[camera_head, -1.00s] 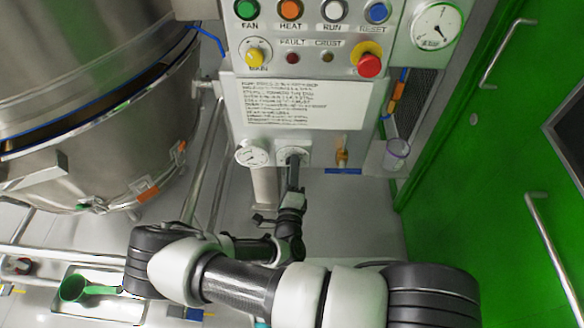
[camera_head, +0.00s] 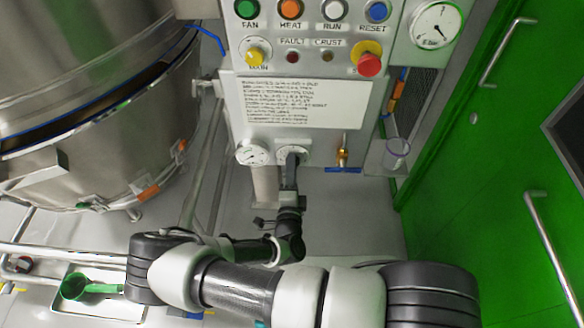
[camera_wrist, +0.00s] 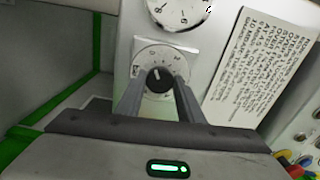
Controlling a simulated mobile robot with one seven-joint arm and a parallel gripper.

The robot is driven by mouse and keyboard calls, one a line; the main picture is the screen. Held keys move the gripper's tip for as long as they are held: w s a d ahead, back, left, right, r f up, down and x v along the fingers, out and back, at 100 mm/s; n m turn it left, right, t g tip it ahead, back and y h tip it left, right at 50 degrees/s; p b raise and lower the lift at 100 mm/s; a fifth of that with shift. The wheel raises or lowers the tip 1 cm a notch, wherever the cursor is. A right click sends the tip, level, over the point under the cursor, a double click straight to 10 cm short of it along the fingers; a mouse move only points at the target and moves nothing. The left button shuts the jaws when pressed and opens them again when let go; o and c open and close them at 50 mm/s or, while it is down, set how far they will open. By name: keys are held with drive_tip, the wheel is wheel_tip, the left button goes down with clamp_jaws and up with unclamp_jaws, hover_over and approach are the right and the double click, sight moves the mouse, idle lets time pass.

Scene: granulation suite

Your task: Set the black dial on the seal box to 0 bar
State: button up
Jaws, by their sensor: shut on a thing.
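The black dial (camera_wrist: 157,78) is a round knob on a pale square plate with a printed scale, in the wrist view. A white line on it points up and slightly left; the scale's figures are too small to read surely. My gripper (camera_wrist: 160,86) is shut on the dial, one finger on each side.
A round pressure gauge (camera_head: 252,153) sits just left of the dial, and also shows in the wrist view (camera_wrist: 178,8). A brass valve with a blue handle (camera_head: 343,169) is to the right. A label plate (camera_head: 300,102) and buttons are above. A steel vessel (camera_head: 110,150) stands left.

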drive_tip(key=o, duration=1.1)
drive_tip(key=shift+c, duration=0.2)
drive_tip(key=s, duration=1.7)
drive_tip(key=shift+s+a, duration=0.25)
drive_tip(key=shift+a, duration=0.05)
